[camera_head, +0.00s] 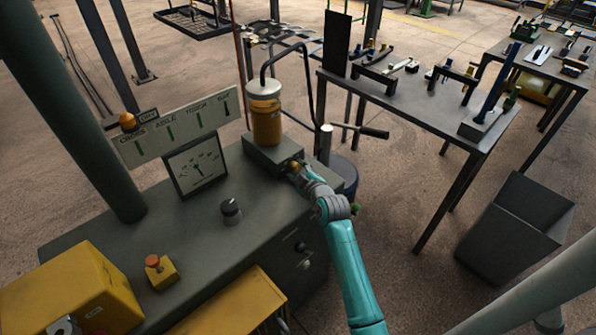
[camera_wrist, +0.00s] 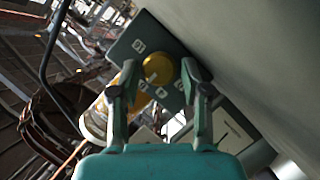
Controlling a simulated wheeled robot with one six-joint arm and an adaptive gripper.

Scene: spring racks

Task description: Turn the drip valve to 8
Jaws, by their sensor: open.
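The drip valve is a round yellow knob (camera_wrist: 158,69) in front of a dark plate (camera_wrist: 128,38) with several small white number labels, too small to read surely. A small pale mark shows on the knob's lower left. In the head view the knob (camera_head: 294,165) sits on the grey block below the amber oil reservoir (camera_head: 266,118). My gripper (camera_wrist: 160,72) is open, its two fingers at either side of the knob, with gaps visible. In the head view my gripper (camera_head: 301,174) reaches the block's front right, and its fingers partly hide the valve.
The grey bench (camera_head: 190,240) carries a dial gauge (camera_head: 195,165), a black knob (camera_head: 231,210), a red button on a yellow box (camera_head: 159,268) and yellow cases. A black-handled lever (camera_head: 360,130) sticks out right of the reservoir. A grey bin (camera_head: 515,225) stands on the floor.

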